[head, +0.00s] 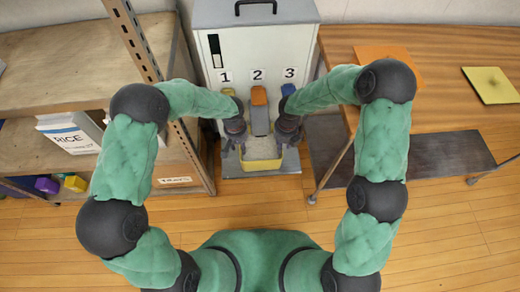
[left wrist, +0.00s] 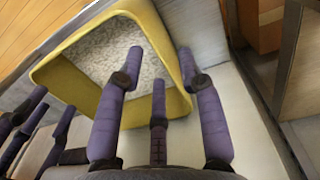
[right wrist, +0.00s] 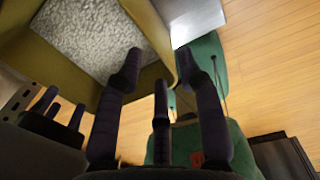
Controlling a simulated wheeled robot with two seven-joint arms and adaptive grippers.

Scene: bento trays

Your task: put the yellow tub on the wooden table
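The yellow tub (head: 262,166), filled with white rice-like grains, stands on the light base of the dispenser, below its spouts. My left gripper (head: 235,151) is at the tub's left side. In the left wrist view its fingers (left wrist: 160,75) are spread, one over the grains and one outside the rim. My right gripper (head: 289,137) is at the tub's right side. In the right wrist view its fingers (right wrist: 158,75) are also spread, with the tub's wall (right wrist: 150,35) between them. Contact with the wall cannot be told. The wooden table (head: 450,112) is at the right.
The dispenser (head: 258,52), numbered 1, 2 and 3, stands behind the tub. An orange mat (head: 385,53) and a yellow mat (head: 490,84) lie on the table. A shelf (head: 80,70) at the left holds a rice bag (head: 72,135). The table's middle is clear.

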